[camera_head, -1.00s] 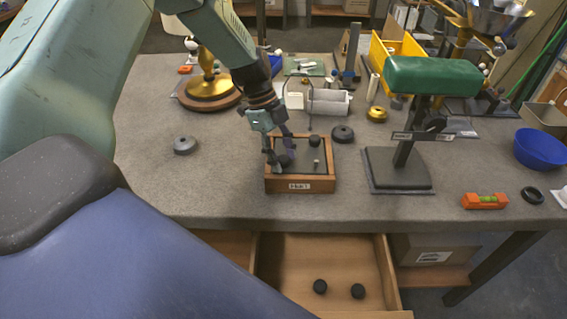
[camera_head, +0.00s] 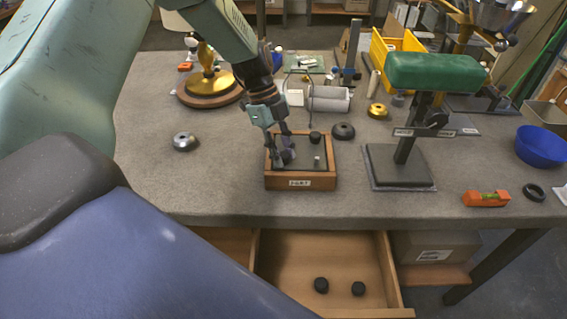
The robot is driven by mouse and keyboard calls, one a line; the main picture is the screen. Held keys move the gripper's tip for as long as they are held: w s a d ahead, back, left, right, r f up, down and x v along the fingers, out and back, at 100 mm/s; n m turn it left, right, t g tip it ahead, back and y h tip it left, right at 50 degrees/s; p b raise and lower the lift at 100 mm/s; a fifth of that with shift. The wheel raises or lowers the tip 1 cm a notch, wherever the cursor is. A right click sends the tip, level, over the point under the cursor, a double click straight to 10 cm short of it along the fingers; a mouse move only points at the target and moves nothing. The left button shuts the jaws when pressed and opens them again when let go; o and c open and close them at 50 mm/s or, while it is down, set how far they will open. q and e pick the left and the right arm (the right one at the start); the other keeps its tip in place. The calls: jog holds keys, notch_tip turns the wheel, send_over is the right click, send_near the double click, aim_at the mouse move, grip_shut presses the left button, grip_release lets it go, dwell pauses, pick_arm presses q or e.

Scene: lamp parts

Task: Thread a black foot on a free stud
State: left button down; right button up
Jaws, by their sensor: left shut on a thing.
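My left gripper (camera_head: 281,154) points down over the left part of a wooden box (camera_head: 300,183) with a dark top plate and a small label on its front. It is shut on a black foot (camera_head: 288,156), mostly hidden by the fingers, at the plate's left side. I cannot tell whether the foot touches a stud. Another black foot (camera_head: 315,137) sits at the back right of the plate. A bare pale stud (camera_head: 317,161) stands at the right of the plate. Two more black feet (camera_head: 321,286) (camera_head: 358,288) lie in the open drawer (camera_head: 280,260). My right gripper is not in view.
A green-shaded lamp (camera_head: 433,74) on a dark base stands to the right of the box. A brass lamp base (camera_head: 209,86) stands behind on the left. A dark ring (camera_head: 343,131) and a grey metal piece (camera_head: 184,141) lie nearby.

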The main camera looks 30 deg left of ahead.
pick_arm(q)
jog(key=shift+f+m+g+b, duration=0.2)
jog(key=shift+m+g+b, duration=0.3)
jog(key=shift+m+b, duration=0.85)
jog(key=shift+d+m+g+y+b, duration=0.1)
jog(key=shift+m+g+y+b, duration=0.3)
jog(key=shift+m, duration=0.55)
jog(key=c, duration=1.5)
grip_release()
jog(key=o, duration=0.3)
jog(key=shift+o, duration=1.2)
jog(key=shift+w, duration=0.1)
jog(key=shift+r, duration=0.1)
jog(key=v, duration=1.2)
